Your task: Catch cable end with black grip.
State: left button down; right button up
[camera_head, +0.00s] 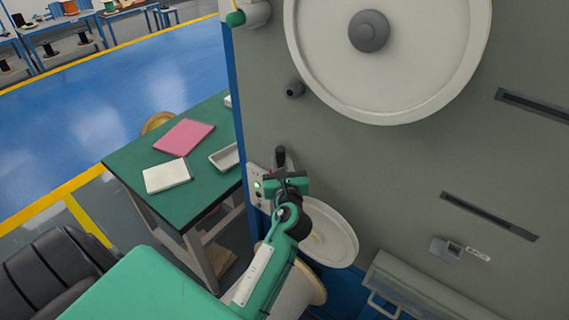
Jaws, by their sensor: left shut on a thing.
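My left gripper (287,178), at the end of the green arm, is in front of the grey machine's left side, beside a small control panel with a lit green lamp. It is shut on the black grip (281,155), whose dark upper part sticks up above the jaws. The jaws and wrist hide the grip's lower part. I cannot make out a cable end in this view. My right gripper is not in view.
The grey machine panel (400,165) fills the right, with a large white wheel (440,60) above. A white spool (335,235) is just right of my wrist. A green table (130,155) with a pink folder (184,137) stands left. Blue floor is open farther back.

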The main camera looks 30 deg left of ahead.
pick_arm(q)
jog(key=shift+d+f+b, duration=0.25)
jog(key=shift+f+b, duration=0.1)
jog(key=shift+f, duration=0.05)
jog(key=shift+a+f+b, duration=0.1)
jog(key=shift+f+b, duration=0.25)
jog(key=shift+f, duration=0.4)
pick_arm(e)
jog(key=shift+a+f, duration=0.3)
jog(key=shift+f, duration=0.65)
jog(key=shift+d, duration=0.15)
pick_arm(q)
jog(key=shift+f, duration=0.3)
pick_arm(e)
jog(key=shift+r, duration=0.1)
pick_arm(q)
jog(key=shift+f, duration=0.25)
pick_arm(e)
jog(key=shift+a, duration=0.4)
